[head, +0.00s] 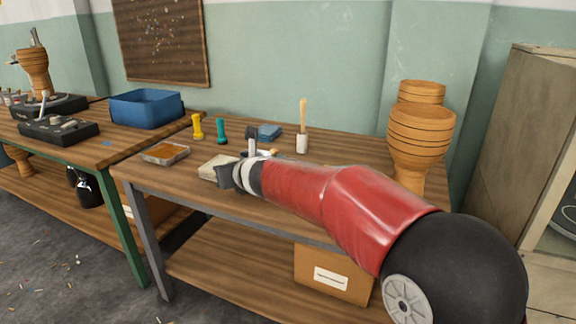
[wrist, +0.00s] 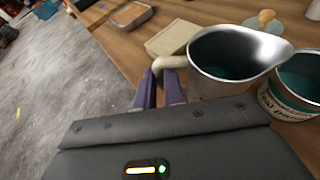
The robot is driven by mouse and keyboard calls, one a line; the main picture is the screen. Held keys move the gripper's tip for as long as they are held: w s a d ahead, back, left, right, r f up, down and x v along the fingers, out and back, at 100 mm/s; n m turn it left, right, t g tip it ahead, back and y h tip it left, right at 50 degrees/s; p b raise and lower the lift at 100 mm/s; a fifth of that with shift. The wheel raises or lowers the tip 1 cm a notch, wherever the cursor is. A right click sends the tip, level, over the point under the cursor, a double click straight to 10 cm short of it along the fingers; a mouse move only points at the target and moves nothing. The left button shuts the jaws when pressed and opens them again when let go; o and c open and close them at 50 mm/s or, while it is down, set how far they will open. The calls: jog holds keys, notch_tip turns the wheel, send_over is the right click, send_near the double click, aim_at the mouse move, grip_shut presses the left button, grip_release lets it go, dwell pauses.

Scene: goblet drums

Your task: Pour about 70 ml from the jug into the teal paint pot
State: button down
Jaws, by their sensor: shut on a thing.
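In the wrist view, my gripper (wrist: 162,88) is shut on the handle of a grey metal jug (wrist: 235,50). Teal liquid shows inside the jug. The jug's spout points right, towards the paint pot (wrist: 292,92), which has a printed label and teal inside. The jug partly covers the pot; no stream shows between them. I cannot tell whether the jug is tilted or touching the pot. In the head view, my gripper (head: 232,174) is low over the workbench, and my arm hides most of the jug and pot.
A pale block (head: 212,168) and a tray of orange-brown material (head: 165,153) lie left of my gripper. Wooden goblet drums (head: 421,130) stand at right.

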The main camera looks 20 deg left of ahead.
jog(key=d+r+m+p, duration=0.1)
jog(key=r, duration=0.1)
jog(key=w+d+r+m+y+p, duration=0.1)
jog(key=r, duration=0.1)
jog(key=w+d+r+m+y, duration=0.1)
jog(key=r, duration=0.1)
jog(key=shift+w+r+g+p, duration=0.2)
jog(key=shift+r+g+p, duration=0.05)
jog(key=shift+g+p, duration=0.15)
jog(key=w+d+r+m+y, duration=0.2)
jog(key=m, duration=0.1)
jog(key=shift+d, duration=0.2)
jog(key=shift+w+d+f+m+y+b, duration=0.15)
jog(key=shift+w+d+m+y+b, duration=0.1)
jog(key=shift+m, duration=0.4)
jog(key=shift+w+d+f+m+y+b, duration=0.1)
jog(key=shift+w+d+m+y+b, duration=0.15)
jog(key=shift+m, duration=0.4)
jog(key=shift+r, duration=0.15)
jog(key=shift+w+d+r+m+y+p, duration=0.2)
jog(key=shift+d+r+m+y+p, duration=0.15)
jog(key=shift+m+p, duration=0.35)
dwell(0.8)
jog(key=shift+w+d+r+m+t+y+b, duration=0.2)
jog(key=shift+w+d+m+b, duration=0.1)
jog(key=shift+m, duration=0.2)
jog(key=shift+w+d+r+m+t+y+b, duration=0.1)
jog(key=shift+w+d+r+m+t+b, duration=0.15)
jog(key=shift+m, duration=0.25)
